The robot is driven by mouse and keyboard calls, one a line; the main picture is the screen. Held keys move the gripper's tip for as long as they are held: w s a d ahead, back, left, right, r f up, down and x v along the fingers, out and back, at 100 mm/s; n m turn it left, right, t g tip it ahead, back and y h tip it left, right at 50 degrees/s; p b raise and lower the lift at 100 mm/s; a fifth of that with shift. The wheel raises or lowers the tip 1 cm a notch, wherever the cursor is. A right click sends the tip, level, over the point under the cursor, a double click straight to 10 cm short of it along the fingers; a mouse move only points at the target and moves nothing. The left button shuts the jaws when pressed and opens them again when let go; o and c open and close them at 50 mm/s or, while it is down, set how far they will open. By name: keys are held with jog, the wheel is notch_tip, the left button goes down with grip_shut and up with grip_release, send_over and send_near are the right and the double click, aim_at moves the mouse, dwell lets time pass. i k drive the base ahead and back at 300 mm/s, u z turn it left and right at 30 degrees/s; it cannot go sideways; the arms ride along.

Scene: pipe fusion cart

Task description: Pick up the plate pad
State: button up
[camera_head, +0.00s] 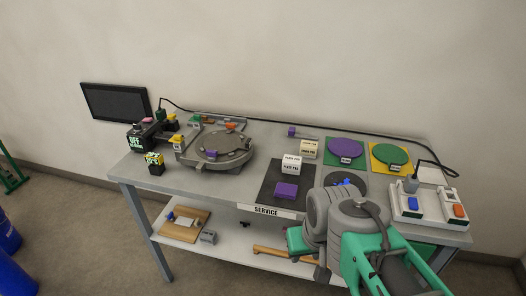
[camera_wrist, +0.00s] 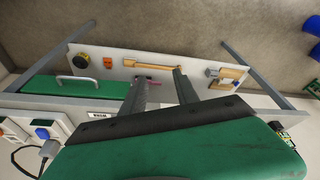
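A small white block with dark lettering (camera_head: 291,163) stands on the back part of the dark service mat (camera_head: 269,190); its label seems to read plate pad, though the print is tiny. A similar cream block with lettering (camera_head: 309,149) stands behind it to the right. A purple block (camera_head: 286,191) lies on the same mat. In the head view my arm is at the front right of the table, apart from both lettered blocks.
The round grey fixture (camera_head: 213,145) fills the table's left half. A purple disc (camera_head: 345,148) and a green disc (camera_head: 391,154) lie at the back right. A switch box (camera_head: 428,205) sits at the right end. The lower shelf (camera_wrist: 118,66) holds tools and a board.

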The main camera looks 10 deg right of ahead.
aim_at(291, 164)
jog(key=u, duration=0.7)
jog(key=i, duration=1.1)
jog(key=u, duration=0.7)
